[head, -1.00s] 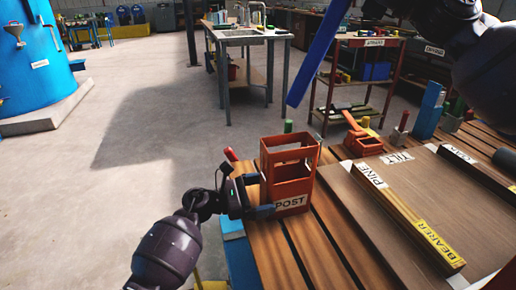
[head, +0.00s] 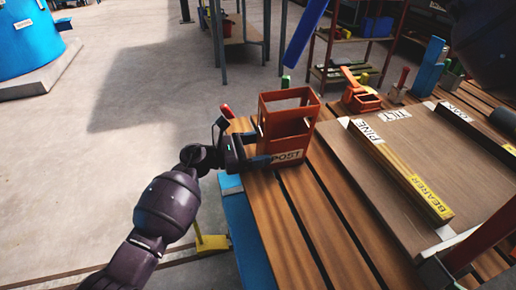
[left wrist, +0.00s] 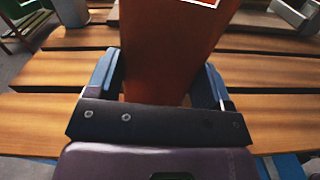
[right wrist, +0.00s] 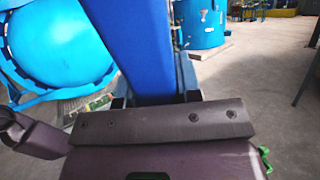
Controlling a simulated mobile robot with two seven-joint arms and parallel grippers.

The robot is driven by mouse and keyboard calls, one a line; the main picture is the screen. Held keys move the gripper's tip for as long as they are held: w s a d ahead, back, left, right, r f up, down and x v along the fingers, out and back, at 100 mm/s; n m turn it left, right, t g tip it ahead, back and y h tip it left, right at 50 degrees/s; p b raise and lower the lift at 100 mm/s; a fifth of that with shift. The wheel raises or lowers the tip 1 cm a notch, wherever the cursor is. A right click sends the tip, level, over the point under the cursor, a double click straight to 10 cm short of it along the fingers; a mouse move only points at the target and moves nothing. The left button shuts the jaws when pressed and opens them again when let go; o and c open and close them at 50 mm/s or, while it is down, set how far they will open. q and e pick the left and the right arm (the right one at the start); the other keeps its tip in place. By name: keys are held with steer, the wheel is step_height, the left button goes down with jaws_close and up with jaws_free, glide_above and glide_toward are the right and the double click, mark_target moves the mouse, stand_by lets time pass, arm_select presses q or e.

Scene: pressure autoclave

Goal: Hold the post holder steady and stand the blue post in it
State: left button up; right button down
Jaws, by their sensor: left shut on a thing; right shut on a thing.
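The orange post holder (head: 288,112), an open frame labelled POST, stands upright on the slatted wooden bench. My left gripper (head: 256,150) is shut on its left side; the left wrist view shows the orange wall (left wrist: 165,50) between the fingers. The blue post (head: 303,35) hangs tilted above and behind the holder in the head view, its lower end apart from the holder and its upper part cut off by the frame. My right gripper (right wrist: 155,95) is shut on the blue post in the right wrist view; its fingers are out of the head view.
A brown board (head: 385,190) with a yellow BEARER bar (head: 405,172) lies right of the holder. An orange clamp-like piece (head: 360,95) and a blue block (head: 430,65) stand farther back. Open floor (head: 130,120) lies left of the bench.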

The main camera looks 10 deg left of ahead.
steer(key=shift+f, duration=3)
steer(key=c, duration=0.7)
jaws_free()
steer(key=shift+c, duration=0.2)
steer(key=shift+f, duration=0.1)
steer(key=shift+f, duration=0.1)
steer(key=v, duration=1.2)
arm_select(q)
steer(key=o, duration=1.1)
